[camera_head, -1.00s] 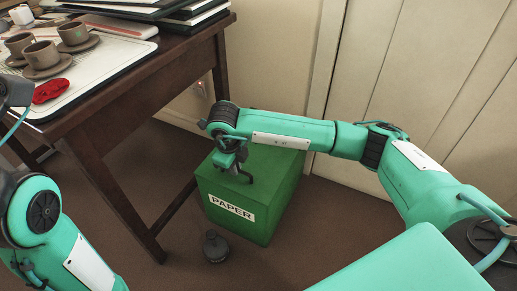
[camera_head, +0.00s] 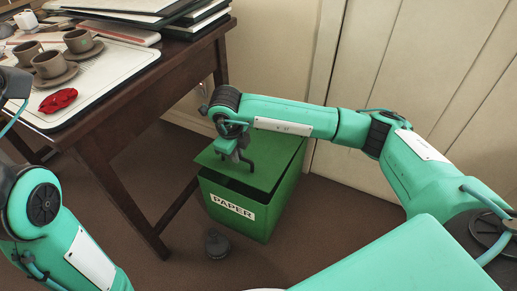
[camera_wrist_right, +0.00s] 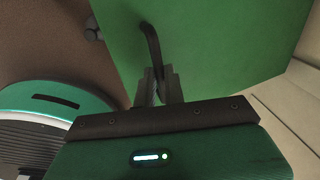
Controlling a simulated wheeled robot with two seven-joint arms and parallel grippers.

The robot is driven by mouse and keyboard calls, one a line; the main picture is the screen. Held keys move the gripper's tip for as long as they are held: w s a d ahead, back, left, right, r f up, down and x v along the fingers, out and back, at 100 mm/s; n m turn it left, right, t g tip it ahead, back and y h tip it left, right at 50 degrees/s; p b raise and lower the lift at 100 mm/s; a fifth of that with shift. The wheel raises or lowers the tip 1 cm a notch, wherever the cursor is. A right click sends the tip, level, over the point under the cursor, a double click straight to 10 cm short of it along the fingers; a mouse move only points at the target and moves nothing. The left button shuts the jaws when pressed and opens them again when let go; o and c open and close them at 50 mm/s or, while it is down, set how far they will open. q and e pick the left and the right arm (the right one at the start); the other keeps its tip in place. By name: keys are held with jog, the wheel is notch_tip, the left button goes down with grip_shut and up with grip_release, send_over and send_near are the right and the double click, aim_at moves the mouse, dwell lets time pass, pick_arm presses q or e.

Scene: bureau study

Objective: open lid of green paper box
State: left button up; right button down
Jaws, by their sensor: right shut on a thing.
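The green paper box (camera_head: 256,222) stands on the floor right of the desk, with a white PAPER label on its front. Its green lid (camera_head: 271,168) is raised a little at the front, and a dark gap shows between it and the box's front rim. The lid's dark handle (camera_wrist_right: 150,42) is between my right gripper's fingertips in the right wrist view. My right gripper (camera_head: 240,163) is shut on this handle from above. The lid (camera_wrist_right: 215,40) also fills much of the right wrist view. My left arm shows at the left edge, but its gripper is not in view.
A dark wooden desk (camera_head: 150,85) stands at the left, its leg close to the box. It bears a white tray (camera_head: 105,75) with brown cups and a red cloth-like item (camera_head: 58,101). A dark round object (camera_head: 217,244) lies on the floor before the box. A panelled wall is behind.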

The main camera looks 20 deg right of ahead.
jog(key=shift+r, duration=0.1)
jog(key=r+p, duration=0.1)
jog(key=w+d+r+p, duration=0.1)
jog(key=r, duration=0.1)
jog(key=r+p, duration=0.1)
jog(key=shift+w+d+r, duration=0.15)
jog(key=shift+d+r, duration=0.2)
jog(key=shift+r, duration=0.05)
jog(key=shift+w+d+r+p, duration=0.25)
jog(key=shift+d+r+p, duration=0.15)
jog(key=shift+r, duration=0.35)
jog(key=shift+w+d+r+p, duration=0.3)
jog(key=shift+r+p, duration=0.25)
jog(key=shift+r, duration=0.15)
jog(key=shift+w+d+r+p, duration=0.25)
jog(key=shift+d+r+p, duration=0.15)
jog(key=shift+r, duration=0.35)
